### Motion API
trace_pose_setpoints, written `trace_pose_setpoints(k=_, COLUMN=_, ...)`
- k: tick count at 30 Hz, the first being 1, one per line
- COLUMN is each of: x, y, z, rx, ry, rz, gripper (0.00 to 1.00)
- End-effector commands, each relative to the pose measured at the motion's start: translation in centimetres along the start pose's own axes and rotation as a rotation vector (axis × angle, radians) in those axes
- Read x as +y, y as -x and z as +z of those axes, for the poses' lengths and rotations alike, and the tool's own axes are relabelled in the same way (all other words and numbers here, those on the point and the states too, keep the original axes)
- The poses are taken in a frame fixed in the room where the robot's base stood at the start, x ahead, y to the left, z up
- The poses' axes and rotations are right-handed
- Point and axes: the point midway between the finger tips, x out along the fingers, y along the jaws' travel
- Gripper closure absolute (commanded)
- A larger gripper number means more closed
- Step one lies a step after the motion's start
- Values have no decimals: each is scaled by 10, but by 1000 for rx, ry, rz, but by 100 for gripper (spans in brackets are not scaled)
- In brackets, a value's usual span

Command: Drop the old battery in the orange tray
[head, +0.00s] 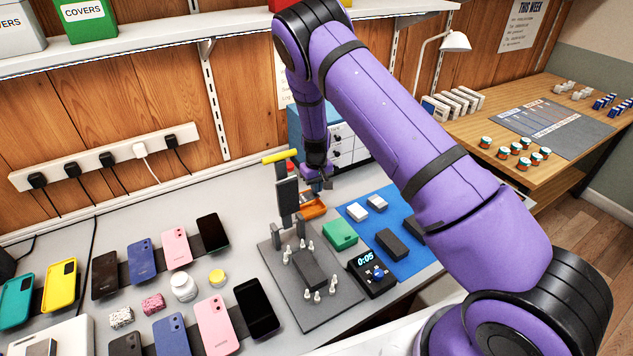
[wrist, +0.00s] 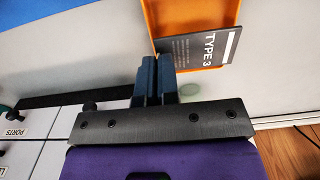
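A dark flat battery marked TYPE 3 (wrist: 200,50) lies at the near end of the orange tray (wrist: 193,14) in the wrist view. Its face is towards the camera and one end overlaps the tray's side wall. The orange tray (head: 313,207) also shows in the head view, partly hidden by my gripper (head: 318,182) just above it. In the wrist view my gripper (wrist: 158,68) has its blue fingers close together, right by the battery's left corner. Any small gap between the fingers, and whether they touch the battery, is unclear.
A phone (head: 309,268) sits among white pegs on a grey mat. A green box (head: 340,235) and a timer (head: 372,274) are nearby.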

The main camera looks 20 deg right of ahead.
Motion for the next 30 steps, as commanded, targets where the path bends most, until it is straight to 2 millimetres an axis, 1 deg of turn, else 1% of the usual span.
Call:
trace_pose_setpoints(k=3, x=0, y=-11, z=0, rx=-1, ry=-1, rz=1, gripper=100)
trace_pose_setpoints(k=12, x=0, y=-32, z=0, rx=0, ry=0, rz=0, gripper=100)
trace_pose_setpoints(k=19, x=0, y=-38, z=0, rx=0, ry=0, rz=1, gripper=100)
trace_pose_setpoints(k=27, x=0, y=-40, z=2, rx=-2, ry=-1, rz=1, gripper=100)
trace_pose_setpoints(k=30, x=1, y=-41, z=2, rx=-3, ry=-1, rz=1, gripper=75)
